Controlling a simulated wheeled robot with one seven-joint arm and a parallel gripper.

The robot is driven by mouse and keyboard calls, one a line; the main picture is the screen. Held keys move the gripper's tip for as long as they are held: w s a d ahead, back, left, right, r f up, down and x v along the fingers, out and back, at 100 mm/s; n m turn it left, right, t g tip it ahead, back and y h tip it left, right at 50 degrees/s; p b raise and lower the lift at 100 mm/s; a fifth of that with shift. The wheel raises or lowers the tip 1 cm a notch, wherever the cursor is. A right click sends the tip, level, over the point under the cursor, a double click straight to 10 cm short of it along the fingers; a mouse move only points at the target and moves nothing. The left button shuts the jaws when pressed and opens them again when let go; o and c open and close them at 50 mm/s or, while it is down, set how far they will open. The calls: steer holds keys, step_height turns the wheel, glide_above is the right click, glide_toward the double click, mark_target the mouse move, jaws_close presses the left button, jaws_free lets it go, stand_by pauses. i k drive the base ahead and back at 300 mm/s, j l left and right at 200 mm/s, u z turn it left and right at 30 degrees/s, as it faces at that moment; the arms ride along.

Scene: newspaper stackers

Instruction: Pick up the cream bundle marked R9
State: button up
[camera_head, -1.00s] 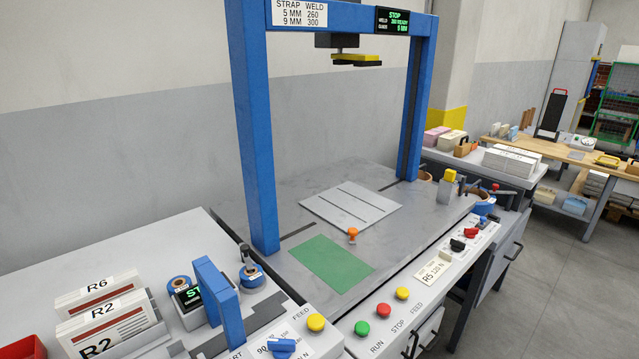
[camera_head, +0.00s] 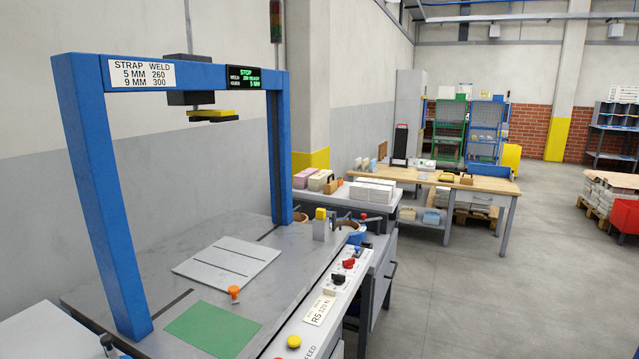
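A small cream bundle (camera_head: 319,180) stands beside a pink bundle (camera_head: 302,177) on the grey side table beyond the blue strapping frame. Both are small and far off, and no R9 mark can be read on either. A low white stack (camera_head: 368,192) lies on the same table, to their right, and its marking is too small to read. I cannot tell which thing is the R9 bundle. My gripper is not in view.
The strapping machine's blue frame (camera_head: 92,200) and grey table fill the left foreground. Its control panel (camera_head: 318,308) runs along the right edge. A wooden bench (camera_head: 475,184) stands farther back. Open floor (camera_head: 490,280) lies to the right, with a loaded pallet (camera_head: 610,195) beyond.

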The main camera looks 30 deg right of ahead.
mark_target(316, 182)
steer(key=i+l+z, duration=1.35)
steer(key=i+z, duration=0.35)
steer(key=i+u, duration=0.1)
steer(key=i, duration=0.4)
steer(key=i+l+u, duration=0.1)
steer(key=i, duration=0.4)
steer(key=i+l+u, duration=0.1)
steer(key=i+l, duration=0.15)
steer(key=i, duration=0.3)
steer(key=i+l+u, duration=0.15)
steer(key=i+u, duration=0.15)
steer(key=u, duration=0.2)
steer(key=i+l+u, duration=0.2)
steer(key=u, duration=0.3)
steer(key=i+l+u, duration=0.3)
steer(key=u, duration=0.15)
steer(key=i+l+u, duration=0.15)
steer(key=l+u, duration=0.35)
